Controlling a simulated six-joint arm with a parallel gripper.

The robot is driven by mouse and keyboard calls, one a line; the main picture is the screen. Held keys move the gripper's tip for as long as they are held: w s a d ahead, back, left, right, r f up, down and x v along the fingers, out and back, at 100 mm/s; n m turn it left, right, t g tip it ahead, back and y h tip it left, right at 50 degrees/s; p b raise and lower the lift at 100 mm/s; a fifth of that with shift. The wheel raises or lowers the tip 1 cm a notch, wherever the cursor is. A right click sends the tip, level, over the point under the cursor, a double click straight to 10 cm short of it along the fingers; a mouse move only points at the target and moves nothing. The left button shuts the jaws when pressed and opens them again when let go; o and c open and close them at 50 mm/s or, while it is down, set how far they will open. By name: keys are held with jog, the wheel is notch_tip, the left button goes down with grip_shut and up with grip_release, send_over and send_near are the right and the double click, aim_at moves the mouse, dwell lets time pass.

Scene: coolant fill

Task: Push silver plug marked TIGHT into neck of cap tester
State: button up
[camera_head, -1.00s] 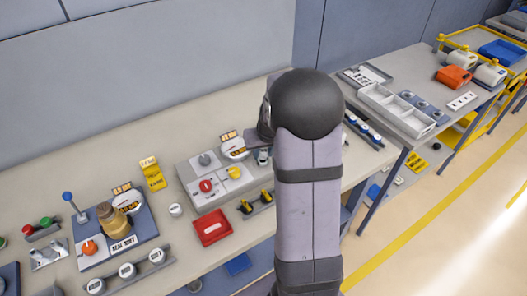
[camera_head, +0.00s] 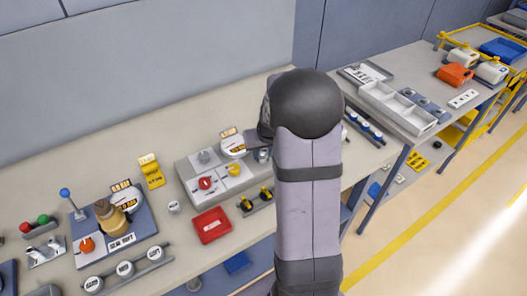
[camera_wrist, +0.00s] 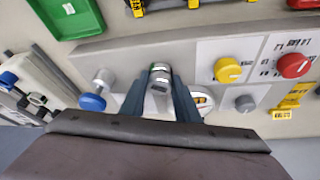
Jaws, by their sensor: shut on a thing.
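The silver plug (camera_wrist: 160,78) is between my gripper's dark blue fingers in the wrist view. My gripper (camera_wrist: 160,90) is shut on it, over the grey cap tester (camera_wrist: 130,50). The tester's yellow knob (camera_wrist: 228,70) and red knob (camera_wrist: 293,65) are to the right of my fingers. The neck under the plug is hidden, so I cannot tell how deep the plug sits. The plug's marking is not readable. In the head view the tester (camera_head: 190,168) is left of my arm, and a small silver piece (camera_head: 262,155) shows by my mostly hidden gripper.
A blue-ended post (camera_wrist: 94,101) stands left of my fingers in the wrist view. A green tray (camera_wrist: 70,15) lies beyond. In the head view a red tray (camera_head: 212,226) and a black-and-yellow plug rack (camera_head: 256,201) are in front of the tester.

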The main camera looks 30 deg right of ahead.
jog(key=shift+f, duration=0.3)
jog(key=shift+r, duration=0.2)
jog(key=shift+r+p, duration=0.5)
jog(key=shift+r, duration=0.15)
jog(key=shift+f+b, duration=0.75)
jog(key=shift+f, duration=0.1)
dwell(1.5)
jog(key=o, duration=1.1)
jog(key=shift+r, duration=0.15)
jog(key=shift+b+v, duration=0.8)
jog(key=shift+v, duration=2.8)
